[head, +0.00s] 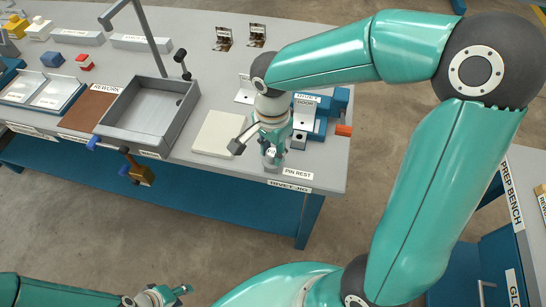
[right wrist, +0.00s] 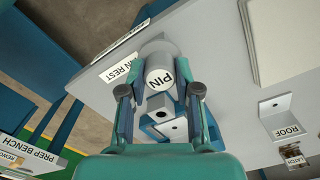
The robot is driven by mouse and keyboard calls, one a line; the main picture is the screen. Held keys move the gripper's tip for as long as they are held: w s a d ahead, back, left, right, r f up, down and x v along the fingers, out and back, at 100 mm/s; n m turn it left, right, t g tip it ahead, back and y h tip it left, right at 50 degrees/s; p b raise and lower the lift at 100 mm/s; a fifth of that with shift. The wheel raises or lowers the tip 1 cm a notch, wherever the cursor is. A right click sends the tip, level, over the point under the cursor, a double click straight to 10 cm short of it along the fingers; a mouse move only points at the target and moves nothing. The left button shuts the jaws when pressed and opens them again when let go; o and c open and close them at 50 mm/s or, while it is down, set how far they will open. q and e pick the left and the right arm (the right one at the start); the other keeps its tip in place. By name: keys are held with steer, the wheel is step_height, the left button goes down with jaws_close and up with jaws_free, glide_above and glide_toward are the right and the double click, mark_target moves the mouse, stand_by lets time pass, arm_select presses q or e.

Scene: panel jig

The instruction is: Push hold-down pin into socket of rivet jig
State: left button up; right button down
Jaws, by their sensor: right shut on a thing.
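The hold-down pin (right wrist: 159,78), a grey cylinder with PIN on its end face, is between the fingers of my right gripper (right wrist: 159,92), which is shut on it. In the head view my right gripper (head: 271,154) is at the bench's front edge, by the PIN REST label (head: 298,174). I cannot tell whether the pin is clear of its rest. The rivet jig (head: 320,128) is blue, just right of the gripper. A grey block with a dark hole (right wrist: 162,116) shows beside the pin, apart from it. My left gripper (head: 168,295) is low in the head view, away from the bench; its opening is unclear.
A pale flat panel (head: 217,134) lies left of my right gripper. Further left is a grey tray (head: 145,112) with a post behind it. An orange part (head: 344,131) sits at the jig's right side. Small brackets (head: 223,39) stand at the back. The PREP BENCH (head: 512,200) is at right.

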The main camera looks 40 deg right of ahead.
mark_target(272, 152)
arm_select(q)
steer(key=shift+r+p, duration=0.35)
steer(key=shift+r, duration=0.05)
arm_select(e)
steer(key=shift+r, duration=0.7)
arm_select(q)
steer(key=shift+r+p, duration=1.15)
steer(key=shift+p, duration=0.05)
arm_select(e)
steer(key=shift+r, duration=1.75)
